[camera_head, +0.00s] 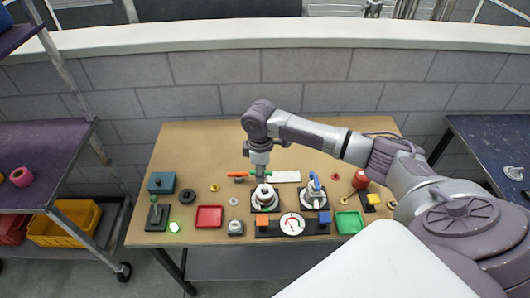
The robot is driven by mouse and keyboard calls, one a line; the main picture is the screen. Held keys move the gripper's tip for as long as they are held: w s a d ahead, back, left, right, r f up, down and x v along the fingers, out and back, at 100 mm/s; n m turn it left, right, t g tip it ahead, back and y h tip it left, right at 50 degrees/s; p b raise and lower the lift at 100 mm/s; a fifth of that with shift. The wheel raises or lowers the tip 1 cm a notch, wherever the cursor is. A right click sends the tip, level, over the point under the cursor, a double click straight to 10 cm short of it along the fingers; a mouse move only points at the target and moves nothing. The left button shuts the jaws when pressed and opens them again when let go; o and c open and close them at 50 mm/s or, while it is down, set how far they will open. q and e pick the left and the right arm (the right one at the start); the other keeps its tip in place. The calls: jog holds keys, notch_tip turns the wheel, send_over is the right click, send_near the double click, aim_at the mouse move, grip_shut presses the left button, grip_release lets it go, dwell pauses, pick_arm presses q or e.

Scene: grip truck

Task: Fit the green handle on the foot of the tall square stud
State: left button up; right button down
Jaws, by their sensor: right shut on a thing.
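My right gripper (260,177) reaches in from the right and points down, shut on the green handle (268,174). The handle shows as a thin green strip on both sides of the fingers. The gripper is just above or behind the left valve body (265,198), a pale round fitting on a dark base. The tall square stud cannot be made out; the gripper and handle cover that spot. I cannot tell whether the handle touches the valve. A second valve body (312,197) to the right carries a blue handle (315,182). My left gripper is out of view.
An orange handle (238,174) lies left of the gripper, a white plate (287,176) right of it. A gauge (291,224) is in front. A red tray (208,217), a green tray (349,223) and a red cylinder (360,179) stand around. The table's back strip (200,140) is clear.

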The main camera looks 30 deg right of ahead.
jog(key=shift+w+d+r+n+p, duration=0.15)
jog(key=shift+d+n+p, duration=0.2)
jog(key=shift+d, duration=0.25)
jog(key=shift+d+n, duration=0.2)
jog(key=shift+n, duration=0.05)
jog(key=shift+w+f+b, duration=0.15)
jog(key=shift+f+b, duration=0.2)
jog(key=shift+f, duration=0.25)
jog(key=shift+f+b, duration=0.25)
jog(key=shift+b, duration=0.05)
notch_tip(320, 180, down, 4)
jog(key=b, duration=0.4)
jog(key=shift+r, duration=0.25)
pick_arm(q)
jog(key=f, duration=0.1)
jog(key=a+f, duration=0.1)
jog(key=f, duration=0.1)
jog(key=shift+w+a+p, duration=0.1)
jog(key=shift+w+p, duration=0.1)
jog(key=shift+p, duration=0.1)
pick_arm(e)
jog(key=shift+f, duration=0.15)
pick_arm(q)
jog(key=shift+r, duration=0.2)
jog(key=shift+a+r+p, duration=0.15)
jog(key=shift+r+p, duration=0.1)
jog(key=shift+p, duration=0.2)
